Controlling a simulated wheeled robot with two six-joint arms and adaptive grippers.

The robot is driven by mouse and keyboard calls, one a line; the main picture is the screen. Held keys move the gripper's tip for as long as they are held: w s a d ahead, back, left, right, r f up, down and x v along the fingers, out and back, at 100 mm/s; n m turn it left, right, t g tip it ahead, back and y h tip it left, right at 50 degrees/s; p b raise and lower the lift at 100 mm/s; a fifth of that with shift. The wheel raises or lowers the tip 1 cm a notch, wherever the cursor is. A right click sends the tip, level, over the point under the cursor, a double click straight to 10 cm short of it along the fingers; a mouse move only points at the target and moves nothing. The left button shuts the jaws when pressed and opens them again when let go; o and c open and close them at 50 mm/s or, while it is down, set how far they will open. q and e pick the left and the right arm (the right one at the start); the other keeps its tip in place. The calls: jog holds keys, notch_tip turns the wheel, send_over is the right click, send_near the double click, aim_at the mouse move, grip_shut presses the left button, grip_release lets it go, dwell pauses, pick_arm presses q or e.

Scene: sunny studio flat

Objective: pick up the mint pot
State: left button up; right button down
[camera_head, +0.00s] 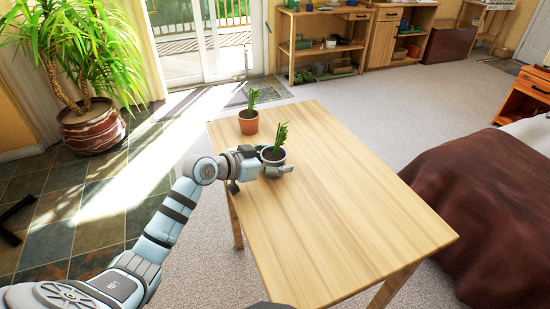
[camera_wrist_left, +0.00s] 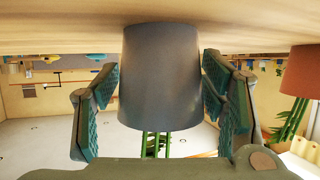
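A grey pot (camera_head: 274,158) with a green plant stands upright on the wooden table near its left edge. In the left wrist view, which is upside down, the grey pot (camera_wrist_left: 160,80) fills the middle and its stems hang below it. My left gripper (camera_head: 277,170) is around this pot, with one finger on each side; in the wrist view the fingers (camera_wrist_left: 160,95) are spread, with narrow gaps beside the pot. A terracotta pot (camera_head: 248,122) with a similar plant stands just behind, and also shows in the wrist view (camera_wrist_left: 302,72). My right gripper is not in view.
The table (camera_head: 340,220) is bare on its right and front. A large potted plant (camera_head: 92,125) stands on the floor at left. A bed with a brown blanket (camera_head: 470,190) is at right. A workbench (camera_head: 325,45) stands at the back.

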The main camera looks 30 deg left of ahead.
pick_arm(q)
jog(key=c, duration=0.9)
jog(key=shift+o, duration=0.2)
jog(key=shift+r, duration=0.1)
